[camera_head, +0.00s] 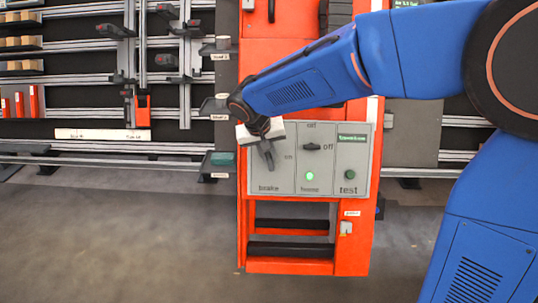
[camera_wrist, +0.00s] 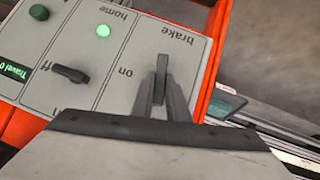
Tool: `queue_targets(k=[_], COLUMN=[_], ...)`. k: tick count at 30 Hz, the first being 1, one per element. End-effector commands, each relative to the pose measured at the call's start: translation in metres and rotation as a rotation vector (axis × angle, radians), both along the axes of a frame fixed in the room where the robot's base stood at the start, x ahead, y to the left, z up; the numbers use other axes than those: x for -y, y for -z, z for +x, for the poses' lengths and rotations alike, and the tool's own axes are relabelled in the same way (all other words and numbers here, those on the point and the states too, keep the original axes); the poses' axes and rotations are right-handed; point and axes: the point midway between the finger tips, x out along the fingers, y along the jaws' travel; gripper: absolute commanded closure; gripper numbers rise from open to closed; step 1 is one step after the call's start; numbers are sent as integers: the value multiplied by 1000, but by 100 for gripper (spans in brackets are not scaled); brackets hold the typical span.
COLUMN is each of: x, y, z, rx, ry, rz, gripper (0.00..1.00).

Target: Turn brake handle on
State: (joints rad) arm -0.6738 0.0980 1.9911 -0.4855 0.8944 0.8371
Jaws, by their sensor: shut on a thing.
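My gripper (camera_head: 267,155) is at the left part of a grey control panel (camera_head: 325,185) on an orange gantry. In the wrist view its fingers (camera_wrist: 163,103) are shut on the dark brake handle (camera_wrist: 161,72). The handle stands nearly upright in that view, its visible end towards the word "brake". The word "on" is beside the handle, on its left in the wrist view and on its right in the head view. In the head view my gripper and wrist hide most of the handle and the panel's upper left.
A home knob (camera_head: 311,147) is right of the brake section, with a lit green lamp (camera_head: 310,176) below it. A green test button (camera_head: 349,174) is at the panel's lower right. A rack with tools and bins (camera_head: 100,75) stands behind left. The floor (camera_head: 120,240) at front left is clear.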

Motion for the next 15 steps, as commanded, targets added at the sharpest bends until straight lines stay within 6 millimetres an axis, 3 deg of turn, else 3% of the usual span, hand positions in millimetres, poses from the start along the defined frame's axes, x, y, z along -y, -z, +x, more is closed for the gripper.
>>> queue_targets(k=[15], x=[-9], y=[3], z=[-1], rx=[-13], ry=[-232], rz=[-431], gripper=[100])
